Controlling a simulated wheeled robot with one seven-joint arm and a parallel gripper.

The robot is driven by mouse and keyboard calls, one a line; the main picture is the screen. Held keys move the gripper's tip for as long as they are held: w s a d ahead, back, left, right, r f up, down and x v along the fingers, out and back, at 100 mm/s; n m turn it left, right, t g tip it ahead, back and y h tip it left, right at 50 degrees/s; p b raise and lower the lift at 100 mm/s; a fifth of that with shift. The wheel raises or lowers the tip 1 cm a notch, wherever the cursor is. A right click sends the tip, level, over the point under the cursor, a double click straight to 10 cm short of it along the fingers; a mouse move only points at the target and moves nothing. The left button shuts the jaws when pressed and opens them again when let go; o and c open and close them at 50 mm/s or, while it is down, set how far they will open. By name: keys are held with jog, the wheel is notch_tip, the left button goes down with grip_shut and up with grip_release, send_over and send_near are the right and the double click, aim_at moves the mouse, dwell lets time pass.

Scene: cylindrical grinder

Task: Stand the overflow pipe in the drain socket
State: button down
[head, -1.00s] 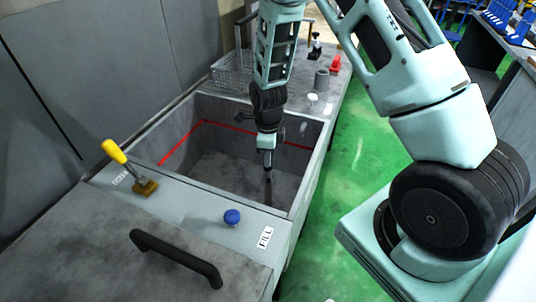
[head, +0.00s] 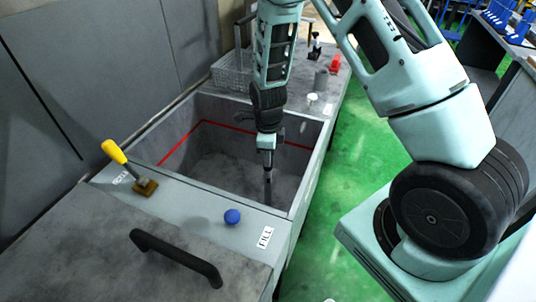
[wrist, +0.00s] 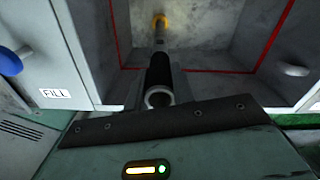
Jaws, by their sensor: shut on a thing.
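The overflow pipe (head: 268,190) is a slim dark tube hanging below my gripper (head: 267,172) inside the tank (head: 310,160). It looks close to upright in the head view. In the wrist view its open near end and dark upper part (wrist: 158,75) show close to the gripper. My gripper is shut on the pipe. A yellow ring (wrist: 160,21) shows in line with the pipe's far end, against the tank floor. I cannot tell whether it is the drain socket or part of the pipe, or whether they touch. In the head view the pipe's foot is hard to make out.
A red line (head: 232,124) runs around the tank's inner walls.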

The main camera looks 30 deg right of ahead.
aim_at(268, 169)
jog(key=shift+f+b, duration=2.25)
jog(key=shift+f, duration=1.05)
dwell(1.4)
jog(key=c, duration=0.6)
grip_release()
jog(key=shift+r+p, duration=4.2)
jog(key=shift+r, duration=0.85)
